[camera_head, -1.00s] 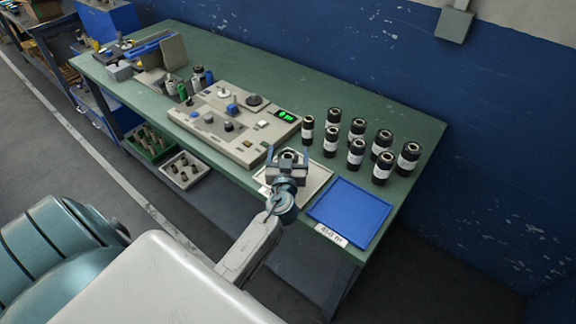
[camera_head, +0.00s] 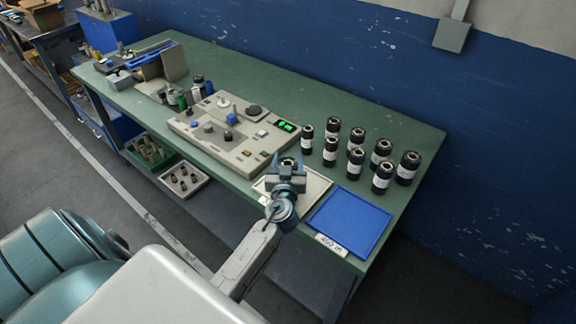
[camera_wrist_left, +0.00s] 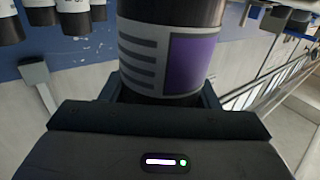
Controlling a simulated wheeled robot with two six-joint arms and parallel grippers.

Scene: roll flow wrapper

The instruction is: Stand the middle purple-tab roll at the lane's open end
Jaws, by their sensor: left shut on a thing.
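My left gripper (camera_head: 287,166) is over the white tray (camera_head: 318,186) at the bench's front edge. It is shut on a black roll whose grey label carries a purple tab (camera_wrist_left: 193,64). In the left wrist view the purple-tab roll (camera_wrist_left: 140,84) fills the upper middle, between the fingers. Several black rolls with white labels (camera_head: 355,160) stand upright in rows to the right. My right gripper is out of view.
A blue tray (camera_head: 348,222) lies right of the white tray, with a label plate (camera_head: 331,245) on the bench edge. A beige machine panel (camera_head: 230,150) with a green display (camera_head: 287,126) stands to the left. The back of the green bench (camera_head: 300,98) is clear.

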